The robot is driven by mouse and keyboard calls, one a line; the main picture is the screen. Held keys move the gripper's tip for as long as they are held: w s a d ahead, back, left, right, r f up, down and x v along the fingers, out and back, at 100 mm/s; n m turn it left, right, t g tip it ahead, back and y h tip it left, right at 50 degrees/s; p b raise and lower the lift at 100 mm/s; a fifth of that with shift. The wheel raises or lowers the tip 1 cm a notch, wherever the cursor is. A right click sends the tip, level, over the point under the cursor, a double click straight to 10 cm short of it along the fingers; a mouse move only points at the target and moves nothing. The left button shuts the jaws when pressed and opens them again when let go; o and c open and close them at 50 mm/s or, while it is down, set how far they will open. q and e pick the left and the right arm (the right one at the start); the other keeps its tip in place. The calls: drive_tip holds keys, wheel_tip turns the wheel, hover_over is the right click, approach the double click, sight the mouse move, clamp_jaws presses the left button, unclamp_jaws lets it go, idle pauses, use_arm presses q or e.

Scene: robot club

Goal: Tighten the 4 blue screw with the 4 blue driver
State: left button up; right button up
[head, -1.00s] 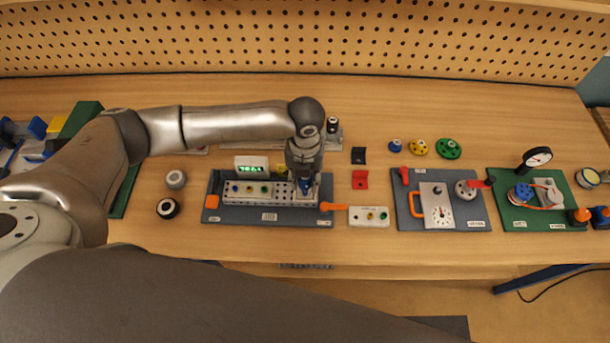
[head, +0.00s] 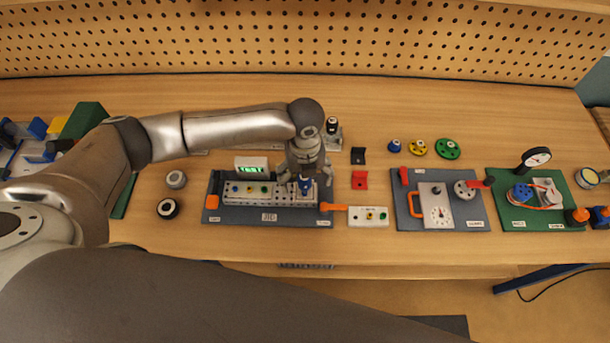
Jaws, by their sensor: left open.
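My left gripper (head: 305,181) points down over the right end of the grey jig board (head: 245,215), its fingers apart. A blue driver (head: 305,184) stands upright between or just below the fingers. The light perforated bar (head: 250,200) on the board carries several small coloured screws. The screw under the driver is hidden by the driver and gripper. A small display (head: 251,163) with green digits stands behind the bar. My right gripper is not in view.
A dial board (head: 460,215) and a green gauge board (head: 545,217) stand further right.

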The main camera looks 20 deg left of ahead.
use_arm(q)
drive_tip(key=n, duration=0.9)
drive_tip(key=shift+c, duration=0.5)
drive_tip(key=c, duration=1.6)
drive_tip(key=m, duration=1.2)
drive_tip(key=shift+m, duration=0.3)
